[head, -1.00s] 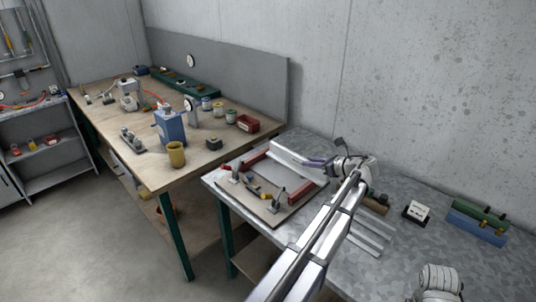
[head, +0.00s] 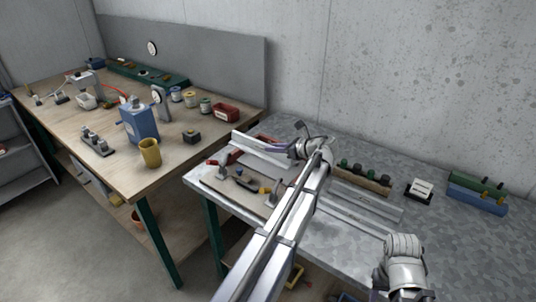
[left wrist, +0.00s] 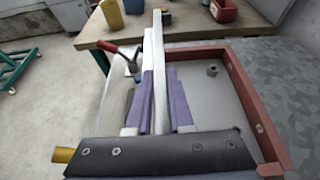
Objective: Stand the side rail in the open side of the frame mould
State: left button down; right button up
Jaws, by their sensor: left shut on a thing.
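My left gripper (head: 285,148) is shut on the side rail (head: 262,153), a long pale bar. In the left wrist view the purple fingers (left wrist: 185,100) grip the rail (left wrist: 159,70), which points away from me. My arm hides part of the mould.
A red-handled clamp (left wrist: 125,55) stands left of the rail, with more clamps on the board (head: 245,178). Metal strips (head: 355,215) and a rack of dark knobs (head: 362,178) lie to the right. The wooden bench (head: 120,180) is at left.

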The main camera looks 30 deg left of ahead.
pick_arm(q)
jog(key=shift+a+f, duration=0.35)
jog(key=shift+f, duration=0.25)
pick_arm(e)
jog(key=shift+a+f, duration=0.3)
jog(key=shift+f, duration=0.2)
pick_arm(q)
jog(key=shift+d+r, duration=0.1)
pick_arm(e)
jog(key=shift+d+f, duration=0.1)
pick_arm(q)
jog(key=b, duration=1.1)
send_over(272, 181)
notch_tip(272, 181, down, 11)
jog(key=shift+d+r, duration=0.1)
jog(key=shift+r, duration=0.05)
pick_arm(e)
notch_tip(272, 181, down, 10)
jog(key=shift+f, duration=0.2)
jog(key=shift+f, duration=0.15)
